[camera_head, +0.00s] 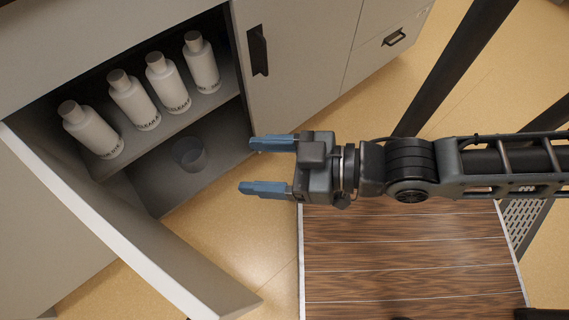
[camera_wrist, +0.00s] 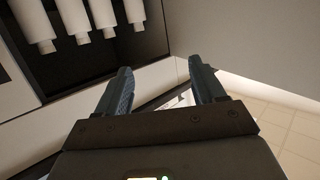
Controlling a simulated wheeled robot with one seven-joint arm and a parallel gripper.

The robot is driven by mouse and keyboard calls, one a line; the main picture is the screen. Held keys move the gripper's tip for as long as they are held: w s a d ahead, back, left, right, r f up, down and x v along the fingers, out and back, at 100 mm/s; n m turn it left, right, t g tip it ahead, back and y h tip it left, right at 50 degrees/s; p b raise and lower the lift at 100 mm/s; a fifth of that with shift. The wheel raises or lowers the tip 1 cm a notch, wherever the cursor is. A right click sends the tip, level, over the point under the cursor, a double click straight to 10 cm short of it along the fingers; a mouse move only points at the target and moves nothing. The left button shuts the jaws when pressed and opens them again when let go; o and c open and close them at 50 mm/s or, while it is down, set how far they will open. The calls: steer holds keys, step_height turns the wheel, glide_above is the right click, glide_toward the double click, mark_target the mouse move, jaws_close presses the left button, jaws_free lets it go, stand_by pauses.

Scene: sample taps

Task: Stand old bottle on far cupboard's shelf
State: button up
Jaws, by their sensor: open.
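The open cupboard (camera_head: 218,137) is at the left in the head view. Several white bottles with grey caps stand upright in a row on its shelf (camera_head: 165,132); the leftmost bottle (camera_head: 92,130) and the rightmost bottle (camera_head: 202,66) mark the ends. Their lower parts carry dark lettering, too small to read fully. I cannot tell which is the old bottle. My gripper (camera_head: 266,166) is open and empty, in front of the cupboard and to the right of the bottles. In the wrist view the fingers (camera_wrist: 163,88) are apart, with the bottles (camera_wrist: 104,15) beyond at upper left.
The cupboard's open door (camera_head: 140,235) juts out at the lower left. A closed door with a dark handle (camera_head: 258,50) is right of the opening. A wood-topped surface (camera_head: 400,255) lies below my arm. Open floor (camera_head: 245,240) separates them.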

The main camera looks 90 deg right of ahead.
steer(key=s+a+r+y, duration=0.1)
steer(key=s+a+r+n+y, duration=0.1)
steer(key=s, duration=0.1)
steer(key=shift+s+a+r+n, duration=0.1)
steer(key=shift+a+r+n, duration=0.05)
steer(key=shift+r+n, duration=0.2)
